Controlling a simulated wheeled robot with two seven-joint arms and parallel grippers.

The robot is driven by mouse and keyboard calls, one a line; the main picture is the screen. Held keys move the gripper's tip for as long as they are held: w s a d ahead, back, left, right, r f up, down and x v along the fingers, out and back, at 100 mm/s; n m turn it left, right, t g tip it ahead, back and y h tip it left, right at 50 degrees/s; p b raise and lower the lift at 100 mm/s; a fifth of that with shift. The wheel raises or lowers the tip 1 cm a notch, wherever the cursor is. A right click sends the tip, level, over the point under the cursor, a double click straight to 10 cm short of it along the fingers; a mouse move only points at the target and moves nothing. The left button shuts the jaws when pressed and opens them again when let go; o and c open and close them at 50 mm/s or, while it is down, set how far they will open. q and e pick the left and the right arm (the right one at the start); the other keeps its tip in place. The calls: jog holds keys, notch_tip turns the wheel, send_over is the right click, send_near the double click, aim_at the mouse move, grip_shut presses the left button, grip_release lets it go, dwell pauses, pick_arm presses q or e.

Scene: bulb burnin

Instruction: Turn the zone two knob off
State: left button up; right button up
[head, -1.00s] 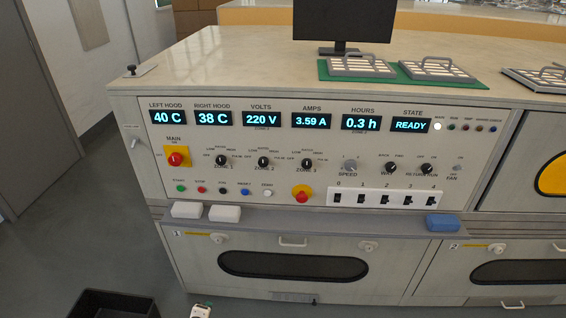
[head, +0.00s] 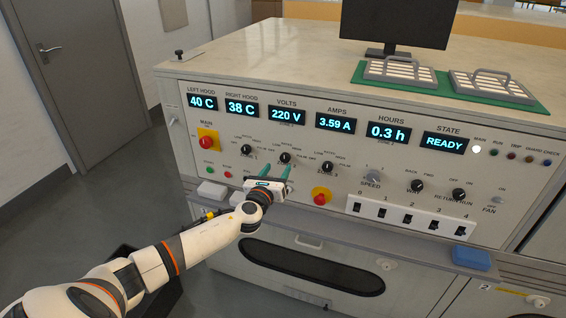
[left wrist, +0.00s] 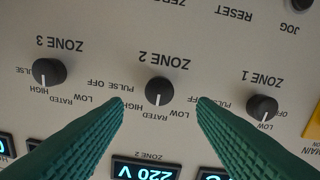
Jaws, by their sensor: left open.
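The zone two knob (left wrist: 159,91) is black and round with a white pointer line. It is in the middle of the left wrist view, where the panel appears upside down, and its pointer aims down toward the RATED label. In the head view the knob (head: 285,157) is just beyond my left gripper (head: 272,173). My left gripper is open and empty, its green fingers (left wrist: 160,104) spread to either side of the knob in the wrist view. I cannot tell the remaining gap to the panel. My right gripper is not in view.
The zone one knob (left wrist: 262,107) and zone three knob (left wrist: 48,72) flank it. A red emergency button (head: 321,198) sits below right of the gripper. A ledge with white blocks (head: 212,190) and a blue block (head: 471,258) runs under the panel.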

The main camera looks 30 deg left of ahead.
aim_at(284, 159)
pick_arm(q)
jog(key=x, duration=0.5)
jog(key=shift+w+b, duration=0.15)
jog(key=shift+b, duration=0.15)
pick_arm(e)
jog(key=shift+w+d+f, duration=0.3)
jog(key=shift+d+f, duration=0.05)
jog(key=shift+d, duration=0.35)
pick_arm(q)
jog(key=c, duration=1)
